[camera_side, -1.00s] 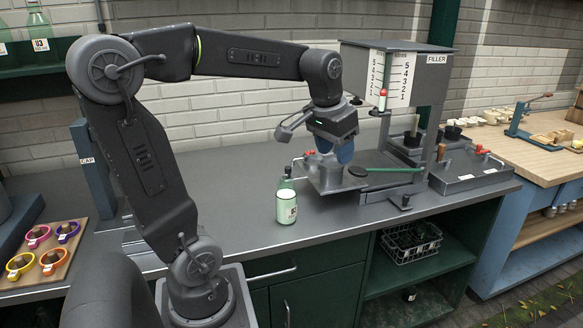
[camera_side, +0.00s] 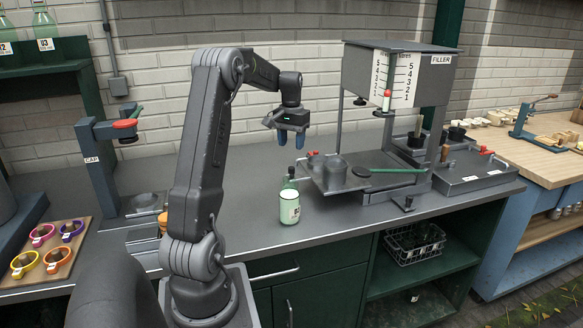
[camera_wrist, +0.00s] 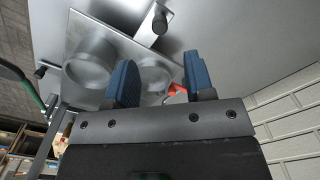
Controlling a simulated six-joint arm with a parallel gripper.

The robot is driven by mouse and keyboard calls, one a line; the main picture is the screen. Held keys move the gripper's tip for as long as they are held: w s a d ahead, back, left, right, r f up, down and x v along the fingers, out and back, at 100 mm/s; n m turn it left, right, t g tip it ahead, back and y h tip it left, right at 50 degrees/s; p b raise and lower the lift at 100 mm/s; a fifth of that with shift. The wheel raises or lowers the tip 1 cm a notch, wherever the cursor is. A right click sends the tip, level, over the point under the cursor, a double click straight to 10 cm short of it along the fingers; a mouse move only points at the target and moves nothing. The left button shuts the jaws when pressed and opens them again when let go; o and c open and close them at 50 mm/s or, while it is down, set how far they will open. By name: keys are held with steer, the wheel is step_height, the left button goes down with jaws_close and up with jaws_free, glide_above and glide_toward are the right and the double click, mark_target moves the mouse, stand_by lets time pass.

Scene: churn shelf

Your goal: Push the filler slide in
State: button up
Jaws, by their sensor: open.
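The filler slide (camera_side: 350,186) is a flat metal plate carrying round holders, sticking out leftward from the filler (camera_side: 398,75). It has a red-tipped part at its left end, and a green-handled lever (camera_side: 398,170) lies across by its right side. In the wrist view the slide plate (camera_wrist: 82,30) and two round holders (camera_wrist: 88,66) show beyond the fingers. My gripper (camera_side: 291,140) is open and empty, above and left of the slide's left end, apart from it. Its blue fingers (camera_wrist: 158,85) point down. A pale green-filled bottle (camera_side: 289,208) stands on the counter in front of the slide.
The capper stand (camera_side: 98,165) with a red-and-green handle is at left. A board of coloured rings (camera_side: 45,247) lies at far left. A grey tray box (camera_side: 478,176) sits right of the filler.

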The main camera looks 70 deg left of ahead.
step_height(320, 180, down, 9)
steer(key=shift+r, duration=0.1)
steer(key=shift+c, duration=0.4)
jaws_close()
steer(key=shift+w, duration=0.1)
